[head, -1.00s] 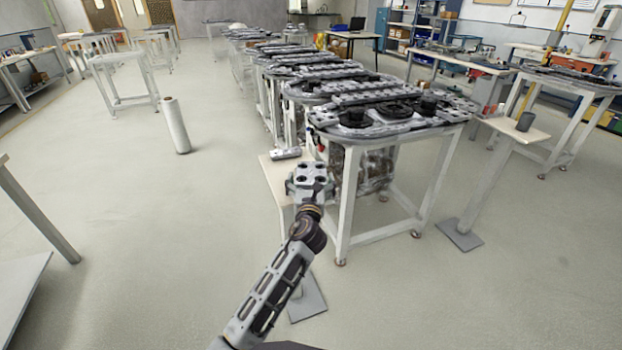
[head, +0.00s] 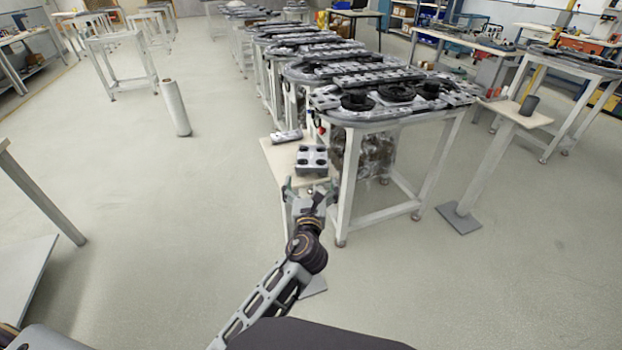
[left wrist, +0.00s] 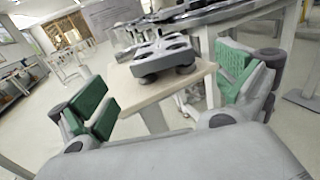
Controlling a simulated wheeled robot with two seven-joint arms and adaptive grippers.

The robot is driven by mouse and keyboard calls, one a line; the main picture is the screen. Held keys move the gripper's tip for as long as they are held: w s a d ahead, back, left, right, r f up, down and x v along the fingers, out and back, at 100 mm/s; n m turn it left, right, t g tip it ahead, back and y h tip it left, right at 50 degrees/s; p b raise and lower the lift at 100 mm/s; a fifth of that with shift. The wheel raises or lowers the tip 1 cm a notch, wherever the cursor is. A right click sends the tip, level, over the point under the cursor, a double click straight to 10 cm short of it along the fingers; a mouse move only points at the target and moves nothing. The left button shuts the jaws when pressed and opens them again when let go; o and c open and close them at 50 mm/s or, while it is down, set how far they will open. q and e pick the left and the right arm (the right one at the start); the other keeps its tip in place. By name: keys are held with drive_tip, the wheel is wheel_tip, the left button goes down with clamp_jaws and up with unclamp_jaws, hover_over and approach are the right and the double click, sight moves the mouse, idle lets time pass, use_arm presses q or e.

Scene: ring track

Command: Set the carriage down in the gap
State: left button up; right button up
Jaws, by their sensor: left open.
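The carriage (head: 311,160), a small grey block with dark round wheels, sits on a small pale side table (head: 272,152) beside the ring track. In the left wrist view the carriage (left wrist: 165,60) rests near the far part of the pale tabletop (left wrist: 150,96). My left gripper (head: 309,191) is open and empty, on the near side of the carriage and apart from it. Its green-padded fingers (left wrist: 168,90) are spread wide in the left wrist view. The ring track (head: 340,110) lies on a white-legged table; I cannot make out the gap. My right gripper is not in view.
A grey metal bar (head: 286,136) lies on the side table behind the carriage. A dark cup (head: 529,105) stands on a pedestal at the right. More track tables recede behind. A white roll (head: 175,108) stands on the open floor at the left.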

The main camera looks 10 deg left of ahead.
use_arm(q)
drive_tip(key=shift+s+d, duration=0.1)
drive_tip(key=shift+s, duration=0.25)
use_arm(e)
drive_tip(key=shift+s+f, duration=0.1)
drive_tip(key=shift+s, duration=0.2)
